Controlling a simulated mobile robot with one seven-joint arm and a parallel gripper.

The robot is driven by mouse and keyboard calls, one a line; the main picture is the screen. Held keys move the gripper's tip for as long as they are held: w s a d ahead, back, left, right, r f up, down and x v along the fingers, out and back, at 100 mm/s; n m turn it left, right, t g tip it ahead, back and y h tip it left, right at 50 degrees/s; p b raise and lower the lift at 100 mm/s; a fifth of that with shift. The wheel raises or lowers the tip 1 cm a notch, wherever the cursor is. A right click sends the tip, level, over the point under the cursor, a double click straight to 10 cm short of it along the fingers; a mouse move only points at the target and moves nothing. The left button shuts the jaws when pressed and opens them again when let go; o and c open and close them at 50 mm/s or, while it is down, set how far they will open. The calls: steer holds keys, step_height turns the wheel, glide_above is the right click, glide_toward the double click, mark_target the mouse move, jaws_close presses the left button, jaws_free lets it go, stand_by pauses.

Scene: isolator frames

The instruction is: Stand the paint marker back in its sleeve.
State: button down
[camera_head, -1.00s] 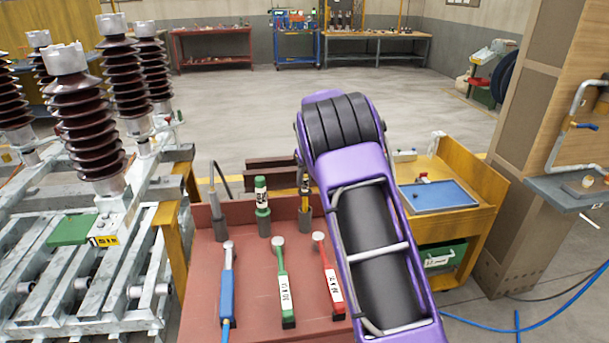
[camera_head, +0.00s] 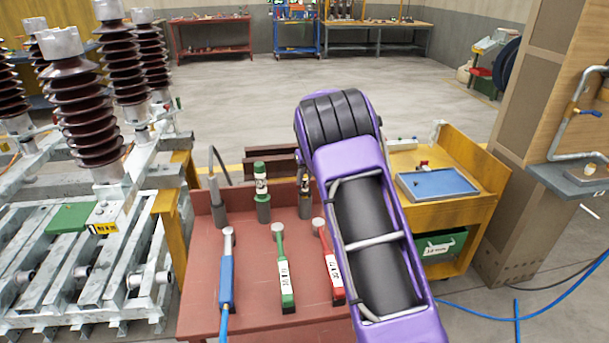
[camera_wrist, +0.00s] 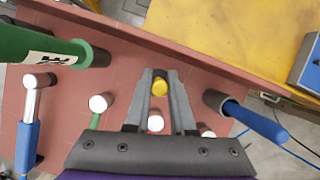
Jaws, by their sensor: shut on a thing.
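The paint marker, a dark slim stick with a yellow part (camera_head: 304,183), stands upright at the back of the red table. Its round yellow end (camera_wrist: 160,87) shows between the fingers of my gripper (camera_wrist: 160,100) in the wrist view. My gripper is shut on it. A grey sleeve (camera_head: 305,209) is directly below the marker in the head view. I cannot tell how far the marker's lower end is inside it. My purple arm hides most of the gripper in the head view.
A green marker (camera_head: 261,180) in a grey sleeve stands to the left. A blue-handled thing (camera_wrist: 258,122) in a sleeve is to the right in the wrist view. Blue (camera_head: 227,280), green (camera_head: 285,275) and red (camera_head: 333,275) tools lie in front on the red table (camera_head: 205,280).

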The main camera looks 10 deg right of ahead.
steer(key=shift+f, duration=0.5)
steer(key=c, duration=0.7)
jaws_free()
steer(key=p+v, duration=0.1)
steer(key=v, duration=1.6)
steer(key=shift+r, duration=0.15)
